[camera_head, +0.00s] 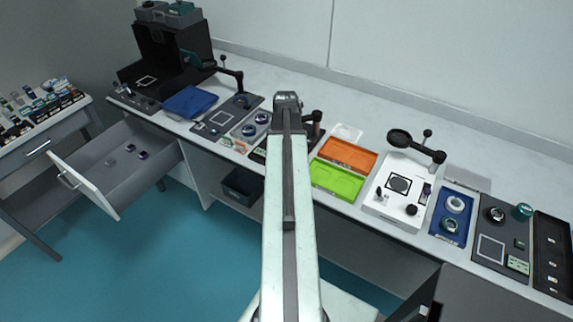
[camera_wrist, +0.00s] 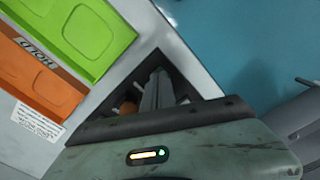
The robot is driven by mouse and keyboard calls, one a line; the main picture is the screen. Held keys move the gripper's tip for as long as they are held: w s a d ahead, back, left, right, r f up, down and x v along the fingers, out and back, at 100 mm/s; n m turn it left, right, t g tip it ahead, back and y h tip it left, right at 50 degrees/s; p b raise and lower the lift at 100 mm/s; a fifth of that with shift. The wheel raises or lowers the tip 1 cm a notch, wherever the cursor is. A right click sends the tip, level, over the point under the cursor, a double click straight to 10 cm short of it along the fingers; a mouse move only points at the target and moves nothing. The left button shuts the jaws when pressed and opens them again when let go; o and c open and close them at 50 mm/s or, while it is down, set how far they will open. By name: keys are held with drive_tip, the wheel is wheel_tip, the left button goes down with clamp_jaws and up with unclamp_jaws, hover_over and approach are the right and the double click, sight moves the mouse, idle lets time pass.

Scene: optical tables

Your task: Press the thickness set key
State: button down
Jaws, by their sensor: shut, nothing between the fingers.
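I cannot make out a key marked as the thickness set key in either view. Small controls show on the white instrument (camera_head: 392,215) to the right of the trays and on the dark grey panel (camera_head: 489,262) at the far right. A dark unit (camera_head: 314,131) beside my arm is partly hidden behind it. In the wrist view my gripper (camera_wrist: 158,88) is shut and empty, over the bench edge near the trays. In the head view my arm hides the gripper. No contact with a key is visible.
The orange tray (camera_head: 346,155) and green tray (camera_head: 338,180) lie right of my arm; they also show in the wrist view. A blue tray (camera_head: 190,102) and round-topped units stand left. An open drawer (camera_head: 100,178) juts out at left. The back bench strip is clear.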

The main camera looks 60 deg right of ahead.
idle(0.3)
wheel_tip(320, 180, up, 8)
drive_tip(key=p, duration=0.8)
